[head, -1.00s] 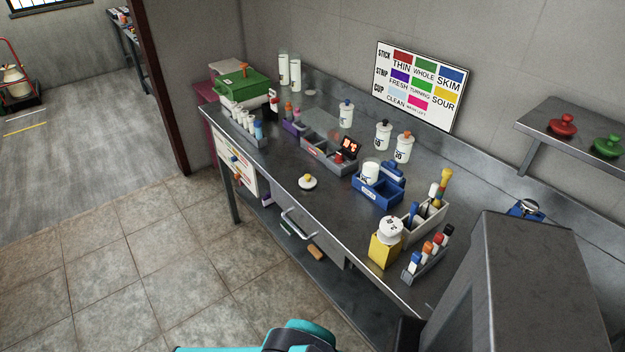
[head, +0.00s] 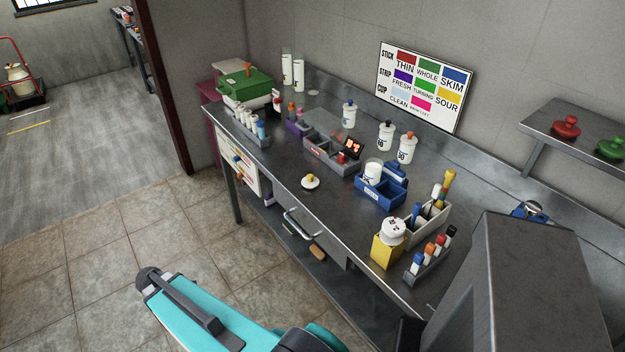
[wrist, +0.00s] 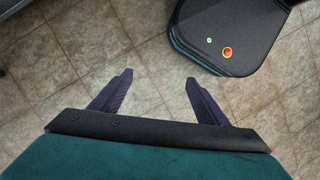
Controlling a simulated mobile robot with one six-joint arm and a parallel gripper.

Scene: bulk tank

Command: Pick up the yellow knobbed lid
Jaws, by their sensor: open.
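The yellow knobbed lid (head: 310,182) is a small pale disc with a yellow knob on top. It lies on the steel bench (head: 290,194), near the front edge around the middle. The lid does not show in the wrist view. My gripper (wrist: 158,79) shows in the wrist view with its two dark fingers spread apart and nothing between them. It is over the tiled floor, away from the bench top. In the head view my teal arm reaches in at the bottom, in front of the bench, and the fingers cannot be made out.
A blue caddy (head: 381,190) and a grey divided tray (head: 330,157) stand behind the lid. A yellow box (head: 387,251) and a marker rack (head: 430,262) are to the right. A drawer handle (head: 300,223) sticks out below. The bench around the lid is clear.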

